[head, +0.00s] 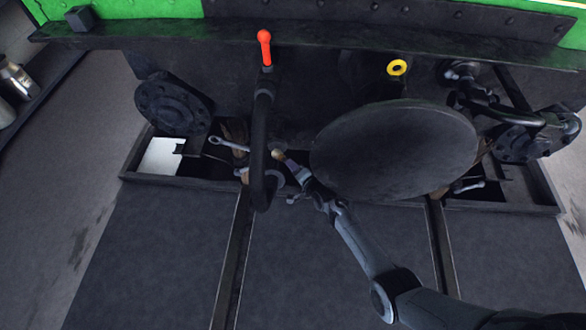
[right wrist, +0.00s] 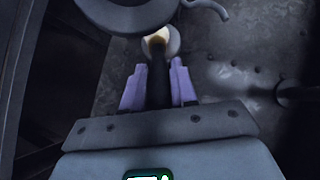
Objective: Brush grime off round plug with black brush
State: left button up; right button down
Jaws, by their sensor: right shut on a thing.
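My right gripper (head: 293,170) comes in from the lower right in the head view, between the hanging hook and the large dark buffer disc. In the right wrist view its two pale purple fingers (right wrist: 158,90) are shut on the black brush (right wrist: 158,82), which points away from the gripper. At the far end of the brush is a pale round spot with a tan middle, which looks like the round plug (right wrist: 174,44). The brush end overlaps it in the picture; I cannot tell whether they touch. Grime on it is too small to judge. My left gripper is not in view.
The dark buffer disc (head: 395,150) stands close right of the gripper. The black hook (head: 258,150) with a red-topped lever (head: 265,48) hangs close left. A trough (head: 150,179) with spanners runs below. A yellow ring (head: 397,67) sits above the disc.

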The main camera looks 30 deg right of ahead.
jog(key=shift+w+a+r, duration=0.25)
jog(key=shift+w+a+f+b, duration=0.35)
jog(key=shift+a+f+b, duration=0.2)
jog(key=shift+b, duration=0.15)
jog(key=shift+w+d+f+b, duration=0.15)
jog(key=shift+w+f+b, duration=0.05)
jog(key=shift+f+b, duration=0.15)
jog(key=shift+s, duration=0.1)
